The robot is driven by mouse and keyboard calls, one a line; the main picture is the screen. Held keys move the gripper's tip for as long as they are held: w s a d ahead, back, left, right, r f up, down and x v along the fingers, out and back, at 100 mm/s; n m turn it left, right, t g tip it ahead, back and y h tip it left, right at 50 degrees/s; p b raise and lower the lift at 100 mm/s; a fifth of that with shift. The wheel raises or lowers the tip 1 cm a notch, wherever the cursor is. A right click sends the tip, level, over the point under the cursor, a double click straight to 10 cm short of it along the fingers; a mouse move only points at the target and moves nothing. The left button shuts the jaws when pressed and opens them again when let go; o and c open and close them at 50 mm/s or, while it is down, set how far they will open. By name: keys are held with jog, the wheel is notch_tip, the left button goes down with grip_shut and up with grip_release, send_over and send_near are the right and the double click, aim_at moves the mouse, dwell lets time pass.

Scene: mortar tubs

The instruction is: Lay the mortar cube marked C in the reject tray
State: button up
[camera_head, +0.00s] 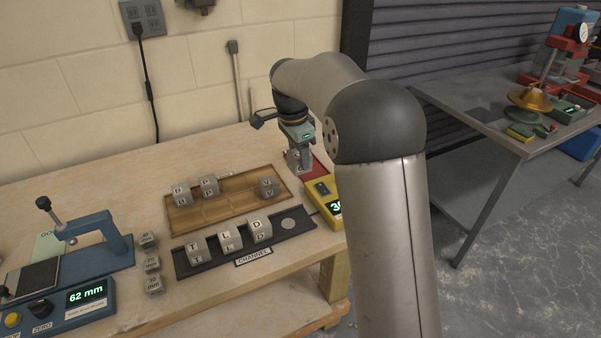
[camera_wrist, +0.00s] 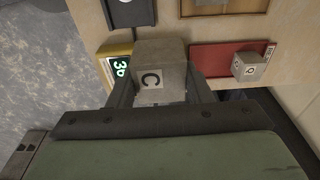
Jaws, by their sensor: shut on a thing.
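The grey mortar cube marked C (camera_wrist: 152,80) is held between the two fingers of my gripper (camera_wrist: 160,92), its letter facing the wrist camera. In the head view my gripper (camera_head: 299,158) is at the back right of the bench, by the red tray (camera_head: 320,168). In the wrist view the red tray (camera_wrist: 208,60) lies to the right of the held cube, and another lettered cube (camera_wrist: 248,67) sits at its right end. Its letter looks like Q or O. I cannot tell the held cube's height above the bench.
A yellow device (camera_head: 322,190) with a green display stands just in front of the red tray. A wooden tray (camera_head: 222,211) holds cubes B, P and V. A dark channel (camera_head: 183,266) holds T, L and D. A blue gauge (camera_head: 88,300) stands at left.

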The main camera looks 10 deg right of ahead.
jog(key=d, duration=0.6)
jog(key=w+f+p, duration=0.1)
jog(key=w+f, duration=0.2)
jog(key=w, duration=0.1)
jog(key=w+f+p, duration=0.1)
jog(key=w+f, duration=0.2)
jog(key=w, duration=0.1)
jog(key=w+f+p, duration=0.1)
jog(key=w+f, duration=0.2)
jog(key=w, duration=0.1)
jog(key=shift+w+d+p, duration=0.2)
jog(key=shift+w+p, duration=0.1)
jog(key=shift+w+f, duration=0.3)
jog(key=shift+f, duration=0.1)
jog(key=shift+f+p, duration=0.3)
jog(key=shift+f, duration=1.2)
jog(key=shift+f, duration=0.25)
jog(key=o, duration=1.2)
jog(key=shift+c, duration=0.2)
